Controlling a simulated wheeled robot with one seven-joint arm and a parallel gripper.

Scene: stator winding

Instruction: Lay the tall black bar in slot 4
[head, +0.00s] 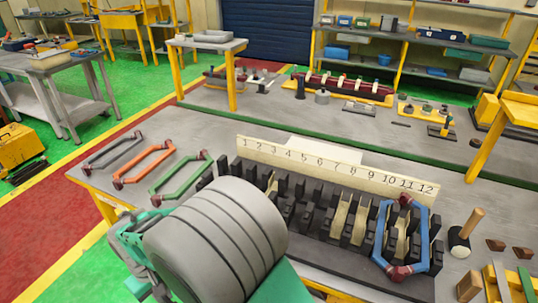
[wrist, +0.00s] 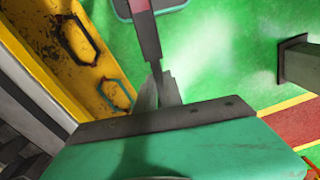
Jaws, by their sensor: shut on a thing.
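In the wrist view my gripper (wrist: 162,92) is shut on a narrow dark bar (wrist: 148,38), which sticks out past the fingertips toward the top of the picture. Its far end is unclear. The 4 is left of the strip's middle. My large grey arm hides the front left of the block, and the gripper and bar do not show there.
A blue loop (head: 430,235) with dark red ends stands across the block's right end. Grey (head: 112,150), orange (head: 143,163) and green (head: 180,176) loops lie at the bench's left. Below my gripper shows green floor (wrist: 215,50).

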